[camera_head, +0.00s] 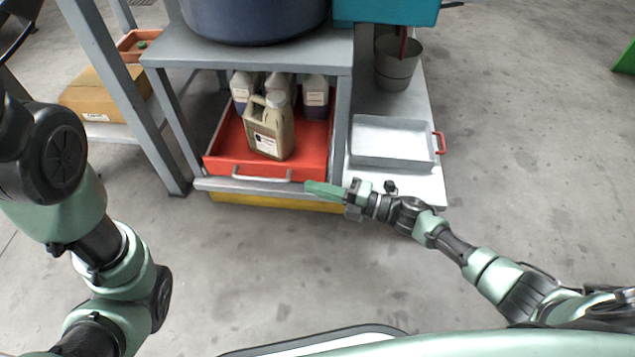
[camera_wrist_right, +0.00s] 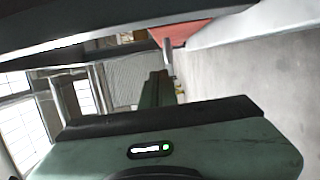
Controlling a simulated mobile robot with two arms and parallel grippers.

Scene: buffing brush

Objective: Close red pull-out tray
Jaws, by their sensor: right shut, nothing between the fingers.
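The red pull-out tray (camera_head: 225,170) sits under the grey shelf of the metal rack in the head view, its front sticking out past the shelf above. It holds several bottles, with a beige jug (camera_head: 270,128) nearest the front. A silver handle (camera_head: 262,175) is on its front face. My right gripper (camera_head: 312,187) is shut and empty, just right of the handle and near the tray's front right corner; I cannot tell whether it touches. A strip of red, likely the tray, shows in the right wrist view (camera_wrist_right: 180,32). My left gripper is out of view; only its arm shows at left.
A yellow tray (camera_head: 275,202) lies below the red one. A grey metal pan with a red handle (camera_head: 392,142) and a grey bucket (camera_head: 397,65) stand on the low shelf at right. A cardboard box (camera_head: 100,97) is at left. The floor in front is clear.

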